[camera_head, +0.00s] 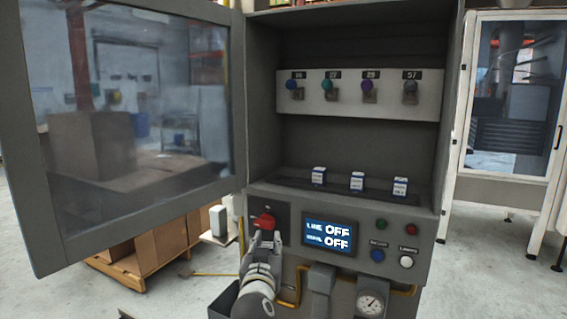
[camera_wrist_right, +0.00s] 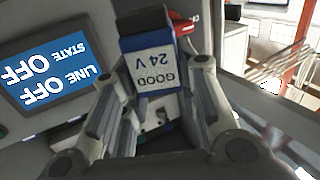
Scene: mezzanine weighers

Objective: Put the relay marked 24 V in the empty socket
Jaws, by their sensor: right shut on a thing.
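My right gripper (camera_head: 265,240) is in front of the control panel, just below the red switch (camera_head: 264,220). In the right wrist view its fingers are shut on a blue and white relay (camera_wrist_right: 157,75), whose label reads "GOOD 24 V" upside down. This relay cannot be made out in the head view. Three small white and blue relays stand in a row on the cabinet's ledge: left (camera_head: 318,175), middle (camera_head: 357,181) and right (camera_head: 400,186). Their labels are too small to read. I cannot make out the empty socket. My left gripper is not in view.
The cabinet's glazed door (camera_head: 130,100) stands open at left. A display (camera_head: 330,235) reads "OFF" on both lines, with buttons to its right. A numbered strip (camera_head: 350,96) with several coloured knobs hangs above the ledge.

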